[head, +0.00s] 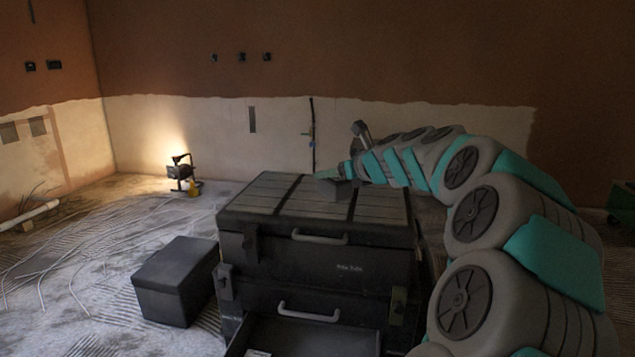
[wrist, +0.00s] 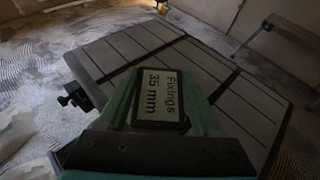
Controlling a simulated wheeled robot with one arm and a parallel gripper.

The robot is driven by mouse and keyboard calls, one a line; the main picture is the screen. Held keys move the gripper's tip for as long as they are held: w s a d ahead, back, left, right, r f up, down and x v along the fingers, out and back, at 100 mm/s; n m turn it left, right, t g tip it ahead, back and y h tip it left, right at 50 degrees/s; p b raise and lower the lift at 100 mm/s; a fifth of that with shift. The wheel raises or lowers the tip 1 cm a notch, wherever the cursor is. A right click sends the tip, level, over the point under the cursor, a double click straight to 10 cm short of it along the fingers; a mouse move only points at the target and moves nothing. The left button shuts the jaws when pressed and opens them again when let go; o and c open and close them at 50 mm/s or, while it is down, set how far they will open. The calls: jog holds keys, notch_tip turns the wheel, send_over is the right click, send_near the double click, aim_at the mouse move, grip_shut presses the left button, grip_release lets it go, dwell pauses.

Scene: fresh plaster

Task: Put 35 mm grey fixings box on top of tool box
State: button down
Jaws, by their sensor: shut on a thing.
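The grey fixings box (wrist: 158,98), labelled "Fixings 35 mm", sits between the fingers of my gripper (wrist: 162,108) in the wrist view. My gripper is shut on it. In the head view my gripper (head: 338,180) is over the lid of the black tool box (head: 330,262), with the small box only partly visible at its end. The tool box lid (wrist: 225,85) also shows in the wrist view, ribbed and crossed by dark strips, around and beyond the held box. I cannot tell whether the held box touches the lid.
A dark closed box (head: 178,283) stands on the floor left of the tool box. An open drawer (head: 300,338) juts from the tool box front. A lit work lamp (head: 182,172) stands further back, and loose cables (head: 75,255) lie at left. The lid's left part is clear.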

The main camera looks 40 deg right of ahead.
jog(key=w, duration=0.4)
jog(key=w+d+f, duration=0.1)
jog(key=w, duration=0.1)
jog(key=shift+w, duration=0.35)
jog(key=shift+w+r, duration=0.1)
jog(key=shift+w, duration=0.3)
notch_tip(320, 180, down, 3)
jog(key=shift+a+r+b, duration=0.1)
jog(key=shift+b, duration=0.4)
jog(key=shift+f, duration=0.35)
jog(key=shift+c, duration=0.2)
grip_release()
jog(key=shift+f, duration=0.15)
jog(key=p+v, duration=0.1)
jog(key=v, duration=1.1)
